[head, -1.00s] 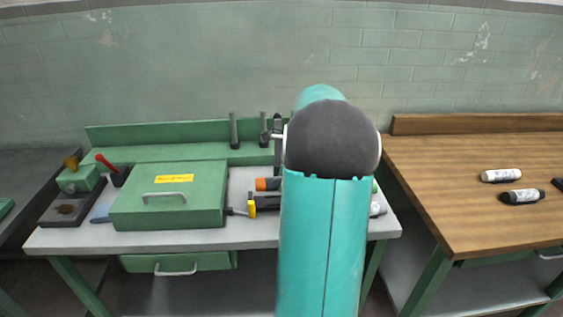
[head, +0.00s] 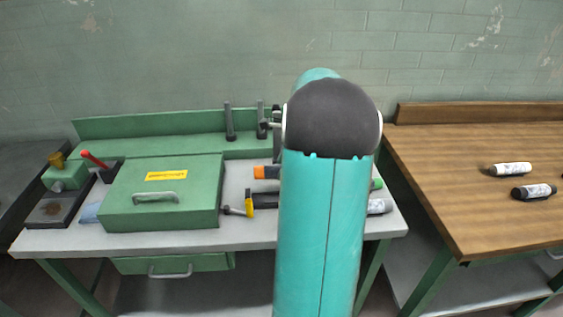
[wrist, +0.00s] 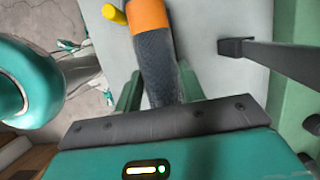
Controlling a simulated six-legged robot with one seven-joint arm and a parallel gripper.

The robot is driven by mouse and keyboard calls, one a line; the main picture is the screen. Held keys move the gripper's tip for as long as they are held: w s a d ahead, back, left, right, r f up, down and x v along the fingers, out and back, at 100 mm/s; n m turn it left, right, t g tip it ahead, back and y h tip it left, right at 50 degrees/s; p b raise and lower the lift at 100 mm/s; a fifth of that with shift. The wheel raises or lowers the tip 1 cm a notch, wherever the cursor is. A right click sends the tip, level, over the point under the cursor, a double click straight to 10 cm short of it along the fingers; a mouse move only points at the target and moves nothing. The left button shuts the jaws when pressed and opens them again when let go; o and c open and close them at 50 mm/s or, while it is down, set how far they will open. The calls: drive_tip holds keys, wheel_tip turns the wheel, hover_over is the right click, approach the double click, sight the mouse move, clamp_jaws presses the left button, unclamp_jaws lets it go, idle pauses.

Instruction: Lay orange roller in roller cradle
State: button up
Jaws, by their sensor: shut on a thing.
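The orange roller (head: 266,172) shows its orange end on the grey bench in the head view, left of my arm; the rest is hidden behind the arm. In the wrist view, the roller (wrist: 154,55) has an orange end and a dark grey textured body. My gripper (wrist: 160,90) has its green fingers on either side of the dark body and is shut on it. In the head view my gripper is mostly hidden by my arm. Dark upright posts (head: 230,121) stand at the bench's back and may be the roller cradle; I cannot tell for sure.
A green toolbox (head: 162,195) fills the bench's left middle. A yellow-banded dark tool (head: 249,203) lies in front of the orange roller. A dark bracket (wrist: 235,47) stands right of my gripper. A wooden table (head: 440,180) at right holds bottles.

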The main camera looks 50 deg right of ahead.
drive_tip(key=shift+w+a+f, duration=0.1)
drive_tip(key=shift+w+f, duration=0.15)
drive_tip(key=shift+f, duration=0.15)
drive_tip(key=shift+s+f, duration=0.25)
drive_tip(key=shift+f, duration=0.2)
drive_tip(key=shift+d+x, duration=0.15)
drive_tip(key=shift+x, duration=0.5)
drive_tip(key=shift+d+x, duration=0.1)
drive_tip(key=shift+x, duration=0.6)
drive_tip(key=shift+s+f, duration=0.2)
drive_tip(key=shift+f, duration=1.7)
drive_tip(key=shift+f, duration=0.25)
drive_tip(key=o, duration=1.2)
drive_tip(key=shift+c, duration=0.2)
